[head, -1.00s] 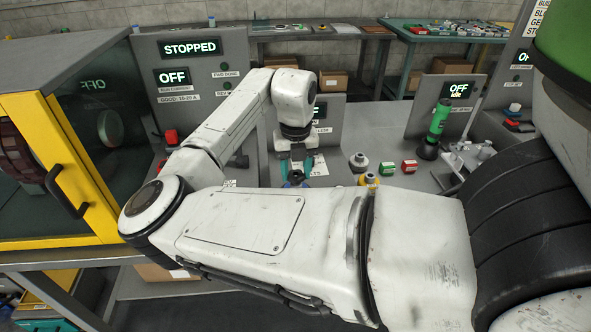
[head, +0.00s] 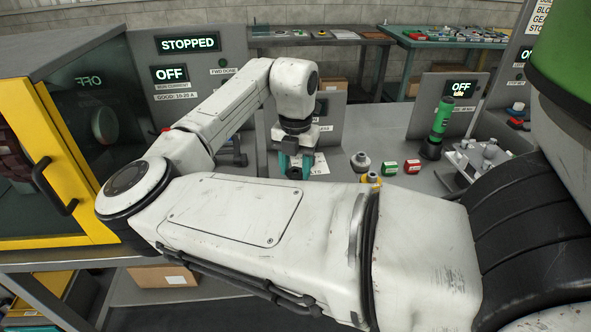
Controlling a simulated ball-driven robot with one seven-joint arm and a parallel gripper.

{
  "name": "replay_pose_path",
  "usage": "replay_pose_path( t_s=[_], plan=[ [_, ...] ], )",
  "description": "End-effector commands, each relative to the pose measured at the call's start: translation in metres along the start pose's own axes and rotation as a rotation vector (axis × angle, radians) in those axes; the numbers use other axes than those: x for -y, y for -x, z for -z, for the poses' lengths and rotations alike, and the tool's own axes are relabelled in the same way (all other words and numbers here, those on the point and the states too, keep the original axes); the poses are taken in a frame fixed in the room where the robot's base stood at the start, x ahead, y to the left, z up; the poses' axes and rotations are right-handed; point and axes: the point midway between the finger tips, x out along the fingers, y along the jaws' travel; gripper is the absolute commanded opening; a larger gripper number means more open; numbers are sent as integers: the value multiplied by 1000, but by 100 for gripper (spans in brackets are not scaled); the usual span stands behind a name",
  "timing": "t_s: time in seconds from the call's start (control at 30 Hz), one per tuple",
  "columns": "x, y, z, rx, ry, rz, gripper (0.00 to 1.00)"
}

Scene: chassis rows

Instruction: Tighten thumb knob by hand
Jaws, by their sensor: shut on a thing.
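My gripper (head: 296,170), with teal and dark fingers, points down at the bench in the middle of the head view. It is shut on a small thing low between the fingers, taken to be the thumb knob. The knob is almost wholly hidden by the fingers and my forearm, so I cannot tell its shape or how it is seated. A grey panel (head: 331,112) stands just behind the gripper. My own white arm covers the near part of the bench.
A yellow-framed cabinet (head: 62,150) stands at the left, beside a panel (head: 190,62) reading STOPPED and OFF. Right of the gripper are a grey knob-like part (head: 361,162), a green box (head: 390,168), a red box (head: 412,166) and an upright green tool (head: 439,125).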

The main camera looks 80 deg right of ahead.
Motion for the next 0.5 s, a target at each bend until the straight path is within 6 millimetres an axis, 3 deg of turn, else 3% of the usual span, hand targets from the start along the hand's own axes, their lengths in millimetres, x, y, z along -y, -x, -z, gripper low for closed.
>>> replay_pose_path(
  t_s=[0.2,0.23,0.5],
  plan=[
    [-1,3,-1,5,-1,-1,22],
    [-1,3,-1,5,-1,-1,47],
    [0,1,0,2,-1,-1,73]
  ],
)
